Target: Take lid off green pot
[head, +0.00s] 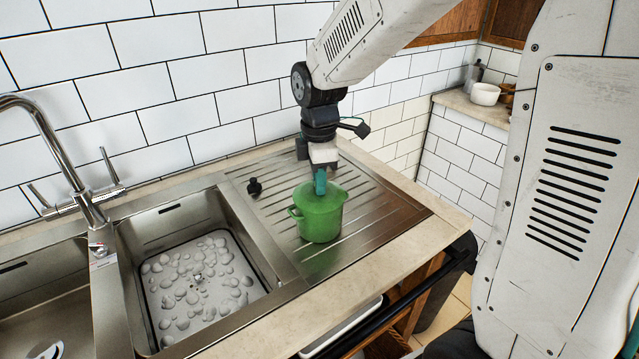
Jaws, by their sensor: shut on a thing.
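The green pot (320,222) stands upright on the ribbed metal drainboard, right of the sink basin. Its green lid (319,194) is at the top of the pot, and I see no clear gap between them. My gripper (320,184) points straight down over the middle of the lid. Its teal fingertips are shut on the lid at its top. The lid's knob is hidden by the fingers.
A small black object (254,187) lies on the drainboard (385,215) left of the pot. The sink basin (205,290) and tall curved faucet (50,130) are farther left. A tiled wall rises behind. A white bowl (485,94) sits on a ledge at the back right.

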